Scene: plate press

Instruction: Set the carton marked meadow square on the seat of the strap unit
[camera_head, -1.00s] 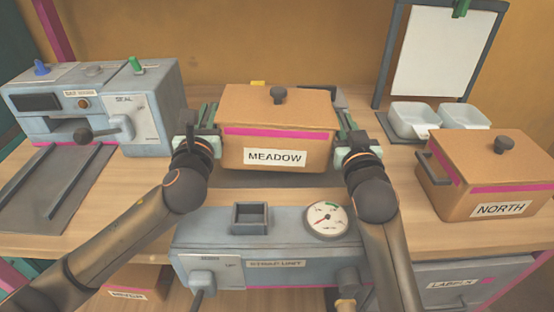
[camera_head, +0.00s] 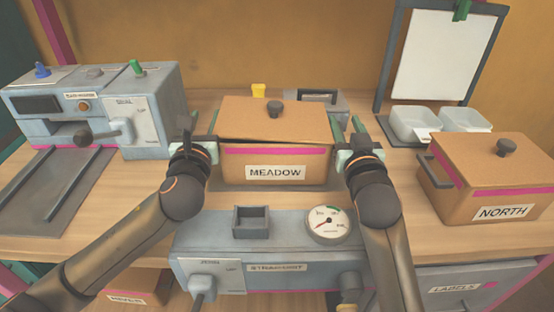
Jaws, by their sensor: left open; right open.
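The carton marked MEADOW (camera_head: 275,162), brown with a pink band and a dark lid knob, stands behind the strap unit (camera_head: 270,252). A thin dark gap shows under the lid's front edge. My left gripper (camera_head: 205,150) is open at the carton's left side. My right gripper (camera_head: 350,150) is open at its right side. Both look just clear of the carton walls, though contact is hard to judge.
A carton marked NORTH (camera_head: 460,190) stands at the right. A seal machine (camera_head: 100,105) with a dark tray stands at the left. White dishes (camera_head: 415,123) and a clipboard stand (camera_head: 440,55) are at the back right. A grey device (camera_head: 330,103) lies behind the carton.

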